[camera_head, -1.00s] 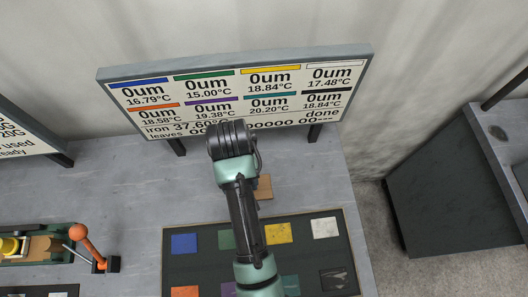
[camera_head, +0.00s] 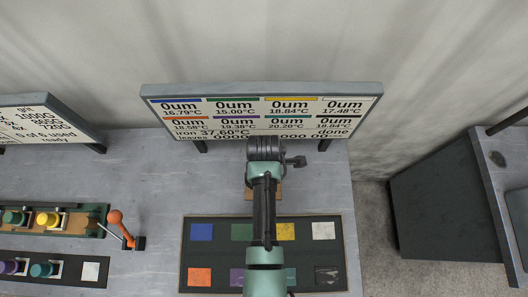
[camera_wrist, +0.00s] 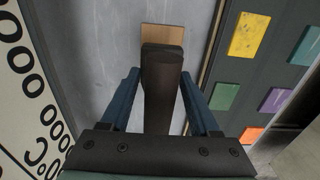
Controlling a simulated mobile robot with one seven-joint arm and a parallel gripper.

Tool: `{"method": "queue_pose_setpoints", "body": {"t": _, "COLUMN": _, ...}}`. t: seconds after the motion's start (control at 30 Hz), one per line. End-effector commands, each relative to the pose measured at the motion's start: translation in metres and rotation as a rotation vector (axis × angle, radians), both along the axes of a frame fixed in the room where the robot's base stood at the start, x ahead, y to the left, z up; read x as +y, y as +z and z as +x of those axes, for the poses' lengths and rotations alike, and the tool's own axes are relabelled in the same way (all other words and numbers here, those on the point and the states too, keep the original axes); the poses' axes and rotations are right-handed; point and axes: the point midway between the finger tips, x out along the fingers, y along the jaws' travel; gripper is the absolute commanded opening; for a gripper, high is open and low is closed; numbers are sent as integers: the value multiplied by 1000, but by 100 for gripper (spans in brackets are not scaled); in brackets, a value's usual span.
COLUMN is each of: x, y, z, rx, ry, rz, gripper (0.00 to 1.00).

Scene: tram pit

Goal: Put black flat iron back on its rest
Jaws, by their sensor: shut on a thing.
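The black flat iron (camera_wrist: 161,100) is a dark block in the wrist view, between the two blue fingers of my gripper (camera_wrist: 160,78). My gripper is shut on it. A small tan wooden block (camera_wrist: 163,36), which looks like the rest, lies on the bench just beyond the iron's far end and is partly covered by it. In the head view a bit of this block (camera_head: 277,192) shows beside my arm; my arm hides the iron and fingers there. I cannot tell whether iron and block touch.
A dark mat (camera_head: 334,258) with several coloured squares lies in front. A display board (camera_head: 262,87) stands behind. At left are a green-framed fixture (camera_head: 102,214) and an orange-knobbed lever (camera_head: 116,217). The bench ends to the right.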

Motion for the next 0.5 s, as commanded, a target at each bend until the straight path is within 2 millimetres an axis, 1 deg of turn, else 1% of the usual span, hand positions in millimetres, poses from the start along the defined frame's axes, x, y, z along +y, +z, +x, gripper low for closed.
{"method": "queue_pose_setpoints", "body": {"t": 0.43, "x": -2, "y": 3, "z": 1, "rx": -1, "ry": 3, "rz": 0, "gripper": 0}}
{"method": "queue_pose_setpoints", "body": {"t": 0.5, "x": -2, "y": -9, "z": 1, "rx": -2, "ry": 3, "rz": 0, "gripper": 0}}
